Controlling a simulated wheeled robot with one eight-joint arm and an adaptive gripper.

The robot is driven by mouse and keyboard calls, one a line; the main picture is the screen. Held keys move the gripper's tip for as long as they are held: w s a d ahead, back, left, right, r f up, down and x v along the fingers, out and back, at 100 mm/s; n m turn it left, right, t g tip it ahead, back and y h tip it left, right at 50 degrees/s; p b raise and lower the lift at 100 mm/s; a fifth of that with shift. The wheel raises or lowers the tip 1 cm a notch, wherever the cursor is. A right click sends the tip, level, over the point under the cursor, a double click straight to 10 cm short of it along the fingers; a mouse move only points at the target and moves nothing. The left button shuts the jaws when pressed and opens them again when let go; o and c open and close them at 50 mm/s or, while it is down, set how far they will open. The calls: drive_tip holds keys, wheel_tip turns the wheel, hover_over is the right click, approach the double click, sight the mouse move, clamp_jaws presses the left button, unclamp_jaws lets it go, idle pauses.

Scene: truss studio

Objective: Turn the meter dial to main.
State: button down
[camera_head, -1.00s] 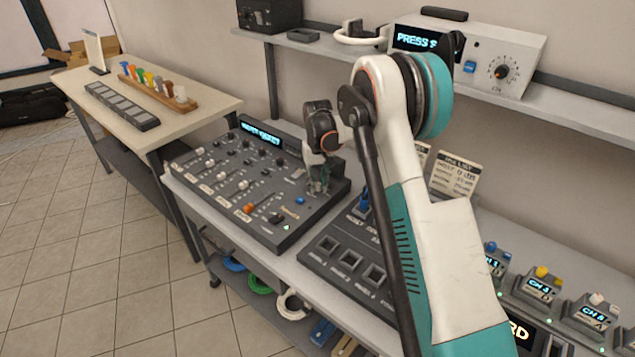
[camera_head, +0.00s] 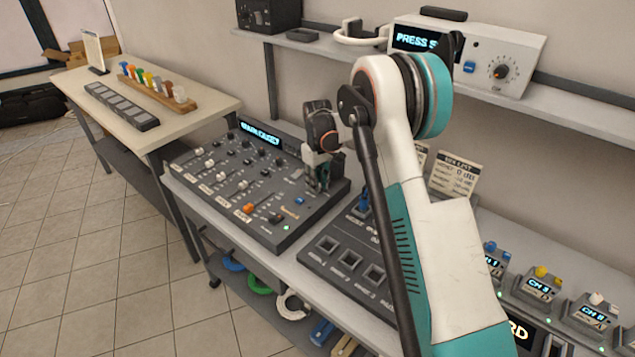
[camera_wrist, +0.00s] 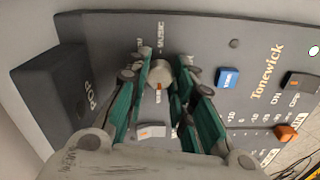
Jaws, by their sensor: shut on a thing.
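The mixer desk (camera_head: 215,190) stands on the grey bench, with its lit display (camera_head: 260,134) at the back; the small text seems to begin with MAIN. The meter dial (camera_wrist: 160,73) is a pale round knob with an orange mark on its lower side in the wrist view. A label reading MUSIC lies above it and a partly hidden label lies below, towards the mark. My gripper (camera_wrist: 160,80) is shut around the dial, a green-sided finger on each side. In the head view my gripper (camera_head: 317,183) is over the mixer's right end and hides the dial.
A blue button (camera_wrist: 228,78) and an orange fader cap (camera_wrist: 285,132) lie right of the dial. A dark raised block (camera_wrist: 55,88) is at the left. A socket panel (camera_head: 345,258) sits right of the mixer, and a shelf (camera_head: 560,110) with a white device runs above.

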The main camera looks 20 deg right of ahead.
drive_tip(key=c, duration=1.4)
unclamp_jaws()
drive_tip(key=shift+o, duration=0.2)
drive_tip(key=shift+r, duration=0.15)
wheel_tip(320, 180, up, 12)
